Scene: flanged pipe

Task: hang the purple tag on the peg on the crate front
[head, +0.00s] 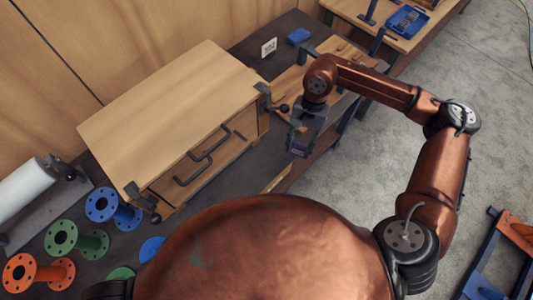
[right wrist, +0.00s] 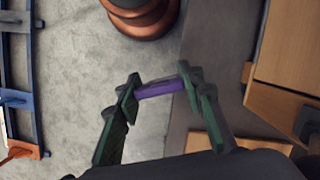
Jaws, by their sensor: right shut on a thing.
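The purple tag (head: 298,150) is held at the end of my right gripper (head: 302,138), to the right of the wooden crate (head: 175,105). In the right wrist view the purple tag (right wrist: 160,88) spans between the two fingertips of my right gripper (right wrist: 158,86), which is shut on it. The tag is above the floor and bench edge, apart from the crate. The crate front (head: 235,145) has dark handles and a dark clamp-like fitting near each end. I cannot make out the peg for certain. My left gripper is not in view.
Blue (head: 113,207), green (head: 75,240) and orange (head: 38,273) flanged pipes stand at the lower left. A white roll (head: 25,188) lies behind them. A small white sign (head: 268,47) stands behind the crate. Open concrete floor (head: 350,190) lies to the right.

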